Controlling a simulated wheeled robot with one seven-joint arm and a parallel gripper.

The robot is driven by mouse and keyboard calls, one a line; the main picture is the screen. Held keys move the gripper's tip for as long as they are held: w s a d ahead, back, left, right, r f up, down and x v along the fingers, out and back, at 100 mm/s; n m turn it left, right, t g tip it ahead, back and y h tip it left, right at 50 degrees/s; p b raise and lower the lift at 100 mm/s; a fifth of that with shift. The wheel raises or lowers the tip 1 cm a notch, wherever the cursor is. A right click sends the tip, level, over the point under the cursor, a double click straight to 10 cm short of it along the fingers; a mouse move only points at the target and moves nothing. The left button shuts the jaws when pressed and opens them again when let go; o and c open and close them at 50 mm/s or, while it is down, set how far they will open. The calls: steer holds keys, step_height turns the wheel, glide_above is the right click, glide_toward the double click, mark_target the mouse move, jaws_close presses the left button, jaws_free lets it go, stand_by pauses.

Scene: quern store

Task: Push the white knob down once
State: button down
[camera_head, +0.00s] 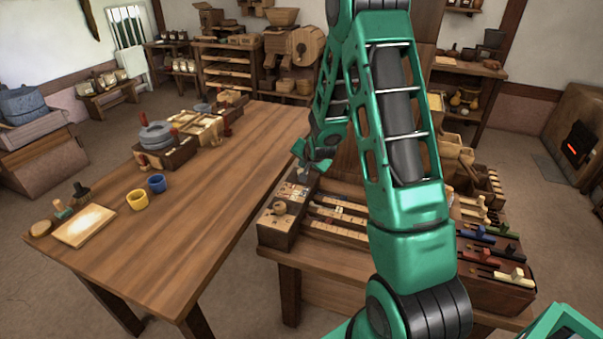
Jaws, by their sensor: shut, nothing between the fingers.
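My gripper (304,176) is shut and empty. It points down over the far end of a long wooden box (277,232) at the left side of the side bench. A small pale patch shows right below my fingertips, but I cannot tell if it is the white knob or if I touch it. A round tan knob (280,208) stands on the near end of the same box, clear of my gripper. Which knob is the white one is not clear at this size.
Slotted boards (338,214) lie right of the box. Coloured levers, among them a blue one (478,233), stand on dark blocks further right. The long wooden table (190,240) holds a yellow cup (137,199) and a blue cup (157,184); its near half is mostly clear.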

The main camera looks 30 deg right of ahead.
steer(key=shift+f, duration=0.15)
steer(key=shift+s+f, duration=0.1)
steer(key=shift+f, duration=0.15)
steer(key=shift+f, duration=0.8)
stand_by(1.3)
steer(key=shift+r, duration=1.25)
steer(key=shift+r, duration=2.5)
